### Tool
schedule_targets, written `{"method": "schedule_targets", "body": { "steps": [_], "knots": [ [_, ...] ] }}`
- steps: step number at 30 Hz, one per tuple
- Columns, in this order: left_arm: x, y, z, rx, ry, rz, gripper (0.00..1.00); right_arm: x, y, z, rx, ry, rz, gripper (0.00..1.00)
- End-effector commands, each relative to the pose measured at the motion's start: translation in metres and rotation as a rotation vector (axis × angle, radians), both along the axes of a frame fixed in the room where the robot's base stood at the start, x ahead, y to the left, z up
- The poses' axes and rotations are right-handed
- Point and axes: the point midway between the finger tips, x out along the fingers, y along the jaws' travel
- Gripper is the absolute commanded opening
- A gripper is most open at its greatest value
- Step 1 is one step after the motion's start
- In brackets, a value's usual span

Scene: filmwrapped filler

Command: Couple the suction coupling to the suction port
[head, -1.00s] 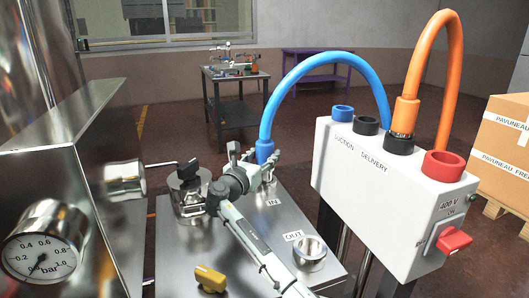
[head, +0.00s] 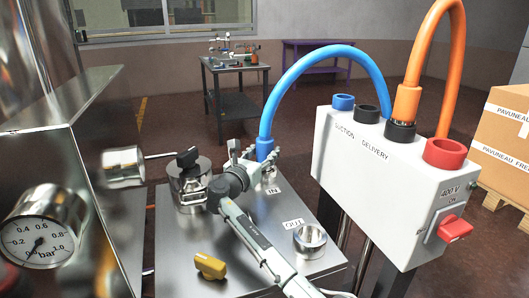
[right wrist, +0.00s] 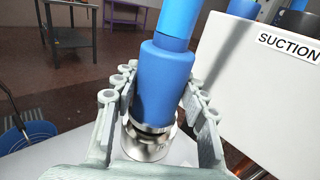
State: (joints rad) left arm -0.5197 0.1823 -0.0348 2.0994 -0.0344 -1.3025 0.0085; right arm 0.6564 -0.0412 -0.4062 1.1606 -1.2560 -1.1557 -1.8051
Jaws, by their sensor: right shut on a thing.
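My right gripper (head: 258,164) is shut around the blue suction coupling (head: 265,148) on the end of the blue hose (head: 320,52). In the right wrist view the coupling (right wrist: 165,85) stands nearly upright between the two fingers. The suction port, a metal collar (right wrist: 148,138), is directly below its lower end. The two look in line and touching or nearly so; I cannot tell whether the coupling is seated. In the head view the port is mostly hidden by the gripper, behind the IN label (head: 273,190). My left gripper is not in view.
The open OUT port (head: 310,240) and a yellow knob (head: 211,266) are on the steel plate. A white control box (head: 380,180) with an orange hose (head: 455,70) and red switch (head: 455,229) stands at right. A steel tank with a pressure gauge (head: 40,242) stands at left.

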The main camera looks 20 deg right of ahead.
Motion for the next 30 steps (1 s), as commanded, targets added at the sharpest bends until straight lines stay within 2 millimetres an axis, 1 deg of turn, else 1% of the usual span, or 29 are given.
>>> {"method": "schedule_targets", "body": {
  "steps": [4, 29, 30],
  "knots": [
    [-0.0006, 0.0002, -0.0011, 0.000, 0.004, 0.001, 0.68, 0.0003, 0.0002, 0.0019, -0.001, -0.003, 0.000, 0.00],
    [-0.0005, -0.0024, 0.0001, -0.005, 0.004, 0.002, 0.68, 0.0001, 0.0000, -0.0051, 0.000, -0.001, 0.000, 0.00],
    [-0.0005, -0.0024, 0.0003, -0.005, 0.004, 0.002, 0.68, 0.0001, 0.0000, -0.0052, 0.000, -0.001, 0.000, 0.48]
  ]
}}
